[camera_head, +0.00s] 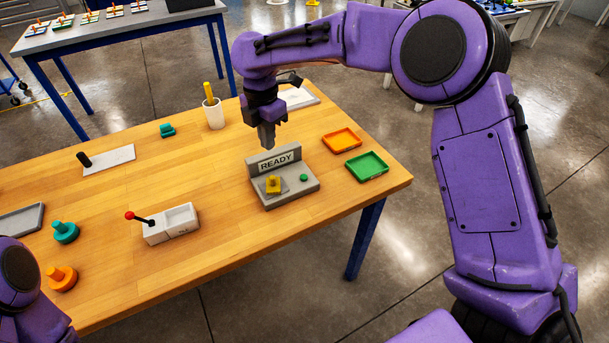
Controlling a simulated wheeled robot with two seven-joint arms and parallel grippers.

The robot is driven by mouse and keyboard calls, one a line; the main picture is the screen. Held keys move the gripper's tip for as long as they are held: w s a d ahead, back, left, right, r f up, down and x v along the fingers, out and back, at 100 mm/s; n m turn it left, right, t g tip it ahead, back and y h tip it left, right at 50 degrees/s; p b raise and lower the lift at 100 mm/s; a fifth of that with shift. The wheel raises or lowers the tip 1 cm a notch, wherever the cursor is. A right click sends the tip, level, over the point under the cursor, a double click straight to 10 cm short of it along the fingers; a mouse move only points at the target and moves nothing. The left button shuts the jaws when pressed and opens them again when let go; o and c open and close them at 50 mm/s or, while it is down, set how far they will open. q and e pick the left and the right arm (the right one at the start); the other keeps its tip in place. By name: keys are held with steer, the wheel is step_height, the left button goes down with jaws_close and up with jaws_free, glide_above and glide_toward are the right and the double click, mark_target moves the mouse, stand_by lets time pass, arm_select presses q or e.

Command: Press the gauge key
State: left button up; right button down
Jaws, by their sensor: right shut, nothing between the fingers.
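The gauge (284,190) is a grey block on the wooden table, with an upright back plate reading READY (275,161). A small round green key (304,178) sits on the right of its top face. A yellow part (272,184) rests on a grey pad on the left of that face. My right gripper (268,145) is shut and empty, pointing down just above and behind the READY plate. It appears apart from the key. My left arm shows only in part at the lower left corner, and its gripper is out of the picture.
An orange tray (342,139) and a green tray (366,167) lie right of the gauge. A white box with a red-knobbed lever (170,224) stands to the left. A white cup (213,115) stands behind. Teal (65,232) and orange (62,278) knobbed pieces sit at the left.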

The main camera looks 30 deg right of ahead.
steer(key=shift+r, duration=0.1)
stand_by(0.6)
steer(key=m+t+y+p, duration=0.5)
steer(key=m+t+y, duration=0.15)
steer(key=m, duration=1.75)
glide_above(307, 178)
step_height(307, 178, down, 5)
steer(key=shift+t+h, duration=0.35)
steer(key=shift+h, duration=0.1)
step_height(307, 178, down, 7)
steer(key=b, duration=0.6)
steer(key=shift+w+b, duration=0.1)
steer(key=shift+b, duration=0.25)
steer(key=shift+d+f, duration=0.1)
steer(key=shift+f, duration=0.25)
